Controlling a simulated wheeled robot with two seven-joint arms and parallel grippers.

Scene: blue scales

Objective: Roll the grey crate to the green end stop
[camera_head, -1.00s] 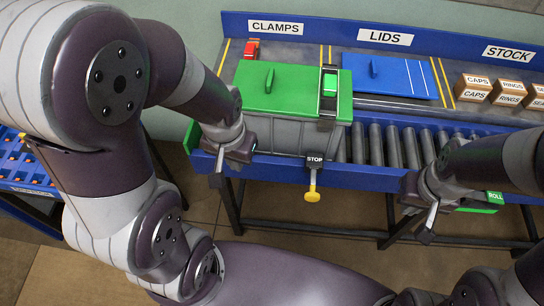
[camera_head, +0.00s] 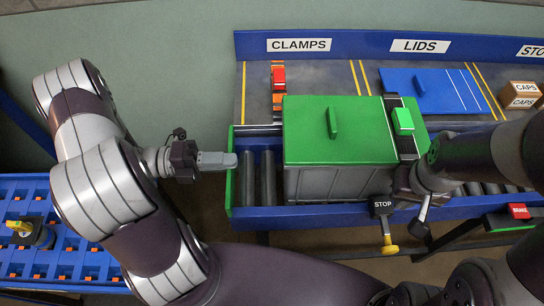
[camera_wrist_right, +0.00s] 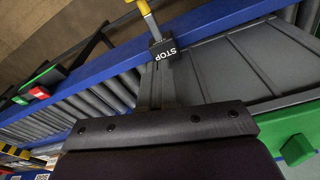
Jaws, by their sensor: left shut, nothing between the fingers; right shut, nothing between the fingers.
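The grey crate (camera_head: 335,185) stands upright on the roller conveyor under a green lid (camera_head: 320,140). A dark strap with a green clamp (camera_head: 403,121) crosses the lid's right part. The green end stop (camera_head: 229,190) is at the conveyor's left end, with bare rollers between it and the crate. My left gripper (camera_head: 228,160) is shut and empty, near the end stop, left of the crate. My right gripper (camera_head: 423,210) is shut and empty at the crate's right end; contact is unclear. The crate's ribbed side (camera_wrist_right: 235,65) fills the right wrist view's right half.
A black STOP piece with a yellow knob (camera_head: 388,250) sits on the front rail. A red BRAKE label (camera_head: 518,211) is at the right. A red clamp (camera_head: 278,77), a blue lid (camera_head: 435,90) and a CAPS box (camera_head: 522,94) lie behind. A blue tray (camera_head: 60,190) is at the left.

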